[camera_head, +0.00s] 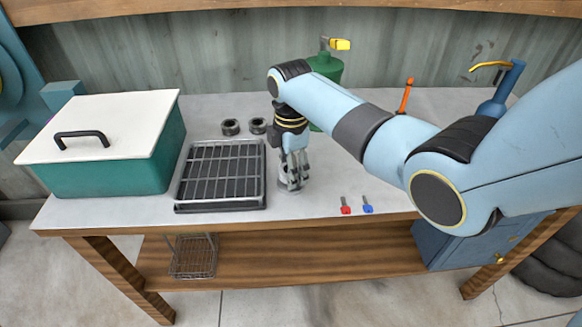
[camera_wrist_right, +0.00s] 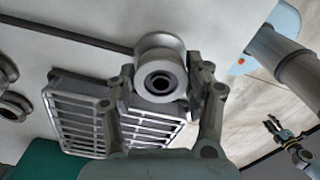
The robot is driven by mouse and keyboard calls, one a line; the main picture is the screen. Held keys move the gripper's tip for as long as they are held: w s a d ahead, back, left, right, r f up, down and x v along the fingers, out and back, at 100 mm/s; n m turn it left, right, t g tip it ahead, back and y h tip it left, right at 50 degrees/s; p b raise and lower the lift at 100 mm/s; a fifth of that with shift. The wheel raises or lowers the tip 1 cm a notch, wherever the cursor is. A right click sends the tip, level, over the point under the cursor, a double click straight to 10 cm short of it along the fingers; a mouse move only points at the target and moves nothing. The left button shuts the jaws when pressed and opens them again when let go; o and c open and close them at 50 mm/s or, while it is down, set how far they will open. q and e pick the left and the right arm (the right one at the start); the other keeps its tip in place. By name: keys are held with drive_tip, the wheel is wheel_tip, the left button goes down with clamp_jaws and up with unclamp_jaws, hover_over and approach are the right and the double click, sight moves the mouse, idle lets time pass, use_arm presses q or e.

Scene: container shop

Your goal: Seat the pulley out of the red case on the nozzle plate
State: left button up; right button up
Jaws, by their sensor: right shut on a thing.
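My right gripper (camera_head: 292,180) points down over the bench, just right of the slatted tray. In the right wrist view this gripper (camera_wrist_right: 160,82) is shut on a grey, spool-shaped pulley (camera_wrist_right: 158,52) with a dark bore. In the head view the fingers mostly hide the pulley, and I cannot tell whether it touches the bench. I see no red case and cannot single out the nozzle plate. My left gripper (camera_wrist_right: 272,125) shows small at the right of the right wrist view, away from the bench; its jaw state is unclear.
A slatted metal tray (camera_head: 178,196) and two dark ring-like parts (camera_head: 230,127) (camera_head: 258,125) lie left of the gripper. A teal case (camera_head: 120,178) with a white lid stands farther left. A green can (camera_head: 327,66) stands behind. Red (camera_head: 345,206) and blue (camera_head: 367,205) keys lie front right.

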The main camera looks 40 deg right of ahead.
drive_tip(key=shift+f, duration=0.45)
drive_tip(key=o, duration=1.4)
drive_tip(key=shift+o, duration=0.2)
drive_tip(key=shift+r, duration=0.1)
